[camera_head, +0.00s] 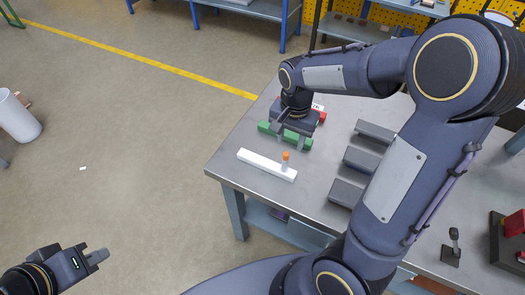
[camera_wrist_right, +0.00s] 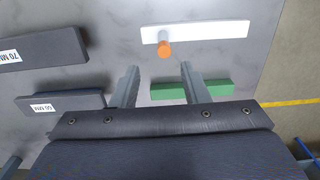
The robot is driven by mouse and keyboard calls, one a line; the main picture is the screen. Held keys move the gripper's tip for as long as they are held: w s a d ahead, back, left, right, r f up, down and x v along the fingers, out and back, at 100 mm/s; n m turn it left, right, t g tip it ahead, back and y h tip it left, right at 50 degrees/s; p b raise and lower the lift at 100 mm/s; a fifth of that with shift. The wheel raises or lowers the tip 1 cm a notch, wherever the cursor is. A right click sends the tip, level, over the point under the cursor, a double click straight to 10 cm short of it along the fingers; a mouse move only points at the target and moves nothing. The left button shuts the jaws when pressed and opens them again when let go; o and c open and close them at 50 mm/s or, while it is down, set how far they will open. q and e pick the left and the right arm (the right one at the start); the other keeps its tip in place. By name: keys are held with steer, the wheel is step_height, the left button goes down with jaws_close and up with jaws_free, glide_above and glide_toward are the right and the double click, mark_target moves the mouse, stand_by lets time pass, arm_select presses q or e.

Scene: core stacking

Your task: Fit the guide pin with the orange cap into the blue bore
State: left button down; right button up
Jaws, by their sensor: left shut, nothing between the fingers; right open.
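The guide pin with the orange cap (camera_head: 286,156) stands upright on a white bar (camera_head: 258,161) near the table's left edge. In the right wrist view the orange cap (camera_wrist_right: 164,49) lies just beyond the fingertips, against the white bar (camera_wrist_right: 210,31). My right gripper (camera_head: 290,137) is open and empty, pointing down over a green bar (camera_head: 300,142) behind the pin. The green bar (camera_wrist_right: 218,89) also shows beneath its fingers (camera_wrist_right: 158,70). My left gripper (camera_head: 97,257) is shut and empty, away from the table over the floor. I cannot make out a blue bore.
Several dark grey blocks (camera_head: 361,160) lie to the right on the metal table (camera_head: 226,165). Two labelled ones, 70 MM (camera_wrist_right: 45,48) and 60 MM (camera_wrist_right: 70,101), show in the wrist view. A red block (camera_head: 321,115) is partly hidden behind my right gripper.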

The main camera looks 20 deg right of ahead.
mark_target(286, 154)
steer(key=shift+w+a+f, duration=0.1)
steer(key=shift+w+f, duration=0.1)
steer(key=shift+f, duration=0.2)
steer(key=f, duration=0.7)
steer(key=shift+s+a+p, duration=0.1)
steer(key=shift+a+p, duration=0.2)
jaws_close()
